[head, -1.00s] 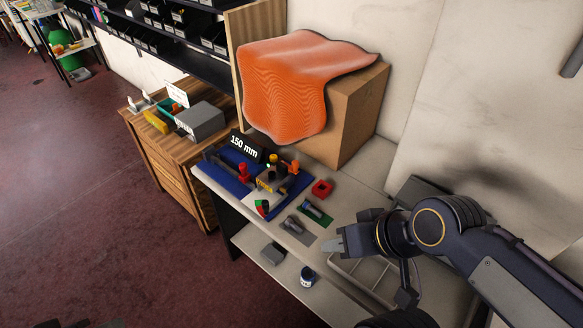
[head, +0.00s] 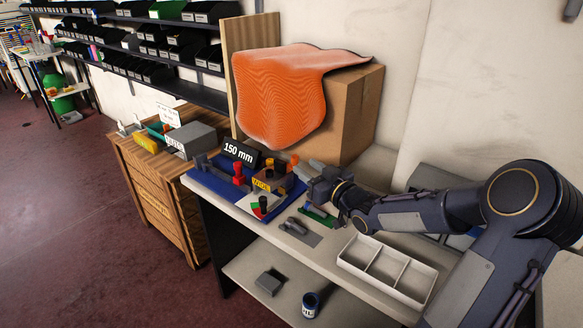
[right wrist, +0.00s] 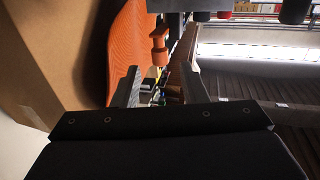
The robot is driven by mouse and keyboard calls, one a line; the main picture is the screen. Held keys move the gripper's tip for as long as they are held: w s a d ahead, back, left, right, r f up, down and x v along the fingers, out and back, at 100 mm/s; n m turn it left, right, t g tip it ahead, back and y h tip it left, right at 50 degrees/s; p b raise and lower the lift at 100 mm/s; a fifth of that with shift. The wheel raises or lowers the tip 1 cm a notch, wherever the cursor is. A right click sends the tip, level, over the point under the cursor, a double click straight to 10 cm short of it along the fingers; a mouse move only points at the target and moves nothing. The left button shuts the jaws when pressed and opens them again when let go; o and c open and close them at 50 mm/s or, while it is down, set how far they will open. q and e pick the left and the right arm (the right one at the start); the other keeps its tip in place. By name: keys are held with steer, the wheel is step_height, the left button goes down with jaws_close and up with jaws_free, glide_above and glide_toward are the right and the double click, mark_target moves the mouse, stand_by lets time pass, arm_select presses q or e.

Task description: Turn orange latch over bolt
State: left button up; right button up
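The orange latch (head: 293,162) stands upright on the fixture at the right end of the blue base plate (head: 222,182). It also shows in the right wrist view (right wrist: 158,48) as an orange post with a wider head, between and beyond the fingertips. My right gripper (head: 311,168) is just right of the latch, its fingers pointing left toward it. In the right wrist view its fingers (right wrist: 160,88) are spread apart with nothing held. I cannot tell whether it touches the latch. The bolt under the latch cannot be made out. My left gripper is not in view.
A red clamp (head: 239,173) and a "150 mm" sign (head: 240,152) stand on the fixture. A white divided tray (head: 388,270) is nearer. A cardboard box (head: 354,112) under an orange cloth (head: 280,95) stands close behind.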

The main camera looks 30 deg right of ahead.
mark_target(297, 161)
steer(key=w, duration=0.4)
steer(key=w+a, duration=0.1)
steer(key=w, duration=0.1)
steer(key=shift+w+b, duration=0.1)
steer(key=shift+b, duration=0.3)
steer(key=shift+c, duration=0.3)
